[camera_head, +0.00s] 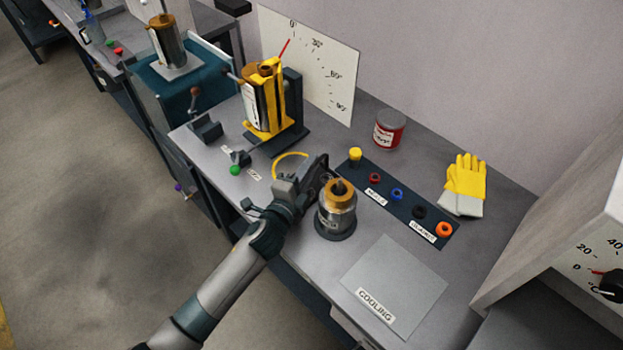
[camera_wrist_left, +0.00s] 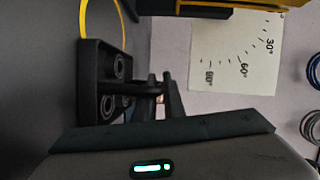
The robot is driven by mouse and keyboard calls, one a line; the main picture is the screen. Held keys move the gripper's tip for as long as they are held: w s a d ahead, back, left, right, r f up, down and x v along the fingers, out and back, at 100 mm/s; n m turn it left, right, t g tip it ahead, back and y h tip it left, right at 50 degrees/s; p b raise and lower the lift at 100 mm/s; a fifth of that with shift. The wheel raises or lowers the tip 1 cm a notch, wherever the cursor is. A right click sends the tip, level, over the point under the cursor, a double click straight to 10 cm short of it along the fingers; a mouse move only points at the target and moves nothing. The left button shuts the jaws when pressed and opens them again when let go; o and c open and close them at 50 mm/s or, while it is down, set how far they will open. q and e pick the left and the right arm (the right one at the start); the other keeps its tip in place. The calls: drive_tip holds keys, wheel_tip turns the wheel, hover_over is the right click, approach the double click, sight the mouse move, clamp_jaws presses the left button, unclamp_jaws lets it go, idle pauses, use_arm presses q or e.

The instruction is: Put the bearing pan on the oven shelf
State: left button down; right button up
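The bearing pan (camera_wrist_left: 105,85) is a small dark tray with grey ring-shaped bearings in it, in the left wrist view. In the head view it is mostly hidden or blends into the dark left gripper (camera_head: 318,168). My left gripper's dark fingers (camera_wrist_left: 162,98) close together on the pan's side, seemingly at a short handle. The pan appears to be held above the bench. The oven (camera_head: 545,250) is a box with a temperature dial at the right edge; its shelf is not clearly visible. My right gripper is not in view.
A metal cylinder with a brass top (camera_head: 337,205) stands right beside my left gripper. The grey COOLING plate (camera_head: 395,285) is clear. A row of coloured rings (camera_head: 397,194), a red can (camera_head: 389,130), yellow gloves (camera_head: 465,183) and a yellow-clad pump (camera_head: 266,100) stand behind.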

use_arm(q)
drive_tip(key=shift+r, duration=0.15)
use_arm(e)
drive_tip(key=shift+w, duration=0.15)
use_arm(q)
drive_tip(key=shift+w+r, duration=0.1)
drive_tip(key=shift+r, duration=0.15)
wheel_tip(320, 180, up, 8)
drive_tip(key=shift+r, duration=0.7)
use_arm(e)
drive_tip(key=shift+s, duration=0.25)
